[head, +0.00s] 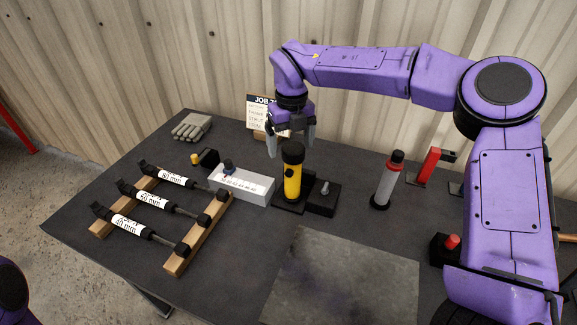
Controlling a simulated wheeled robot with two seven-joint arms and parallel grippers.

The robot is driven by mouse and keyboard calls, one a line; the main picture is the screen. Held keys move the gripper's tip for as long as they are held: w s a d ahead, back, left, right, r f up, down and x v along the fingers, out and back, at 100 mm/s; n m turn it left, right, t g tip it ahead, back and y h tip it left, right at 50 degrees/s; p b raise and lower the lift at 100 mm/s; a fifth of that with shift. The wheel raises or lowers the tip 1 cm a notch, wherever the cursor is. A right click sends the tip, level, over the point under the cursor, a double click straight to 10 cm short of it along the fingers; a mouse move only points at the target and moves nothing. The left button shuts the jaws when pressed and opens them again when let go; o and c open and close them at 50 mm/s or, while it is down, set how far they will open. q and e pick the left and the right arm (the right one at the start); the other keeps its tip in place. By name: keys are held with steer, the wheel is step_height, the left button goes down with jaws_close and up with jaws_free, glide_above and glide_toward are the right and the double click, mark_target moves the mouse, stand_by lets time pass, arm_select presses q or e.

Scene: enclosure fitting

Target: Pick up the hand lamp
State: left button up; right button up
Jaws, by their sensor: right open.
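The hand lamp (292,181) appears to be the upright yellow cylinder with a black head, standing in a black base on the dark table. My right gripper (291,145) points down at the lamp's head. Its two grey fingers are apart, one on each side of the black head in the picture. I cannot tell whether the head is between the fingers or just in front of them. The lamp looks upright and still in its base. My left gripper is not in view.
A grey box with a label (241,186) is left of the lamp. Several labelled tools lie across a wooden rack (180,258). A job card (262,112) and gloves (191,127) are behind. A bare grey mat (340,280) lies in front.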

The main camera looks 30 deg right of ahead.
mark_target(293, 159)
steer(key=shift+s+d+f+p, duration=0.1)
steer(key=shift+s+f+p, duration=0.2)
steer(key=shift+s, duration=0.25)
steer(key=shift+s+d+f+p, duration=0.1)
steer(key=shift+s+f+p, duration=0.05)
steer(key=shift+s+p, duration=0.3)
steer(key=w+f, duration=0.1)
steer(key=f, duration=0.2)
steer(key=w+f, duration=0.1)
steer(key=f, duration=0.1)
steer(key=shift+w+d+f+p, duration=0.2)
steer(key=shift+w+f+p, duration=0.1)
steer(key=shift+p, duration=0.1)
steer(key=shift+s+r, duration=0.2)
steer(key=shift+s, duration=0.05)
steer(key=shift+s+r, duration=0.2)
steer(key=shift+s, duration=0.05)
steer(key=c, duration=0.3)
steer(key=shift+s, duration=0.1)
steer(key=c, duration=1)
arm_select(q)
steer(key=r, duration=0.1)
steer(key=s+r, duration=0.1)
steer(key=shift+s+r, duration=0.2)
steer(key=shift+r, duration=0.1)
arm_select(e)
steer(key=shift+o, duration=0.2)
steer(key=shift+r, duration=0.1)
